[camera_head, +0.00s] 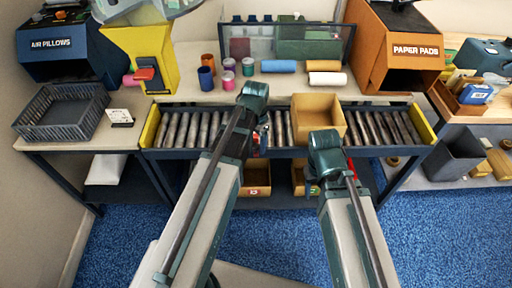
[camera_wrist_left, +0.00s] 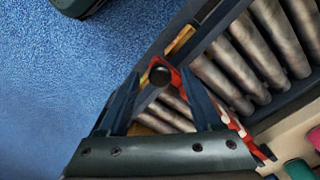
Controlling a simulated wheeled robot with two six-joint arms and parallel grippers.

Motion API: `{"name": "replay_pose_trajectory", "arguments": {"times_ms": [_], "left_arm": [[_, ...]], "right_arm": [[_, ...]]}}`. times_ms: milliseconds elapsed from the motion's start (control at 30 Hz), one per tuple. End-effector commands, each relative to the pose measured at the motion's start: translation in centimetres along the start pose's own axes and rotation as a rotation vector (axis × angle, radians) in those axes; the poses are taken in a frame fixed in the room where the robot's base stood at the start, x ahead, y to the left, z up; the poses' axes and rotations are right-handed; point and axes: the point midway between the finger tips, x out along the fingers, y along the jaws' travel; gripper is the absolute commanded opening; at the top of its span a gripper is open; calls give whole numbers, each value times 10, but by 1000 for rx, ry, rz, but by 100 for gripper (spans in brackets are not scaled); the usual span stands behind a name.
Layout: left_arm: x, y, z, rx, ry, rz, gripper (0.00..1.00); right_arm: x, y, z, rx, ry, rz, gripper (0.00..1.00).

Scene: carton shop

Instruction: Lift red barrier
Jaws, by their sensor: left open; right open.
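The red barrier (camera_wrist_left: 176,82) shows in the left wrist view as a red bar with a black round knob (camera_wrist_left: 159,75) at its near end. It runs along the edge of the roller conveyor toward the lower right, where red and white parts show beyond my finger. My left gripper (camera_wrist_left: 158,90) is open, with one finger on each side of the knob; I cannot tell if they touch it. In the head view my left gripper (camera_head: 257,146) is over the middle of the conveyor, and my arm hides most of the barrier. My right gripper (camera_head: 312,186) is mostly hidden by its arm, at the conveyor's front edge.
An open cardboard carton (camera_head: 318,114) stands on the roller conveyor (camera_head: 372,128), just right of my left gripper. Cartons (camera_head: 256,178) sit on the shelf below. A grey crate (camera_head: 63,113) is at left, the orange paper pads box (camera_head: 396,50) at right. Blue floor lies in front.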

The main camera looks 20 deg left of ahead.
Motion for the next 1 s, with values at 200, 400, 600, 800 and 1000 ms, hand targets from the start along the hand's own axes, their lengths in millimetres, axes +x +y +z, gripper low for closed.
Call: {"name": "replay_pose_trajectory", "arguments": {"times_ms": [200,400,600,800,1000], "left_arm": [[0,0,0,0,0,0,66],[0,0,0,0,0,0,36],[0,0,0,0,0,0,0],[0,0,0,0,0,0,0],[0,0,0,0,0,0,0]], "right_arm": [[0,0,0,0,0,0,50],[0,0,0,0,0,0,50],[0,0,0,0,0,0,50],[0,0,0,0,0,0,50],[0,0,0,0,0,0,50]]}}
